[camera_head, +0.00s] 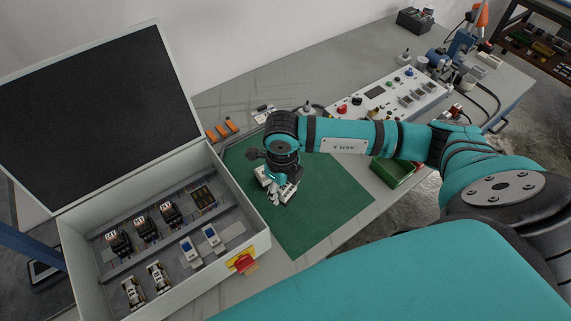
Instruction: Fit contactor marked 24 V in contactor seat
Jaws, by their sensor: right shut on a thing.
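My right gripper (277,190) points down over the green mat (325,195), to the right of the open cabinet. It is shut on a small part that the gripper largely hides; I cannot read any marking or tell for sure that it is the 24 V contactor. In the grey cabinet (262,215), a row of dark contactors (145,228) sits on the upper rail, with a dark, gold-marked place (203,197) at its right end. I cannot tell whether that place is the contactor seat. My left gripper is out of view.
The cabinet's raised lid (100,105) stands at the left. A red-and-yellow switch (243,263) sticks out of its front wall. Orange-handled tools (222,129) lie behind the mat. A control panel (390,95) and green bin (393,172) stand to the right. The mat's front is clear.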

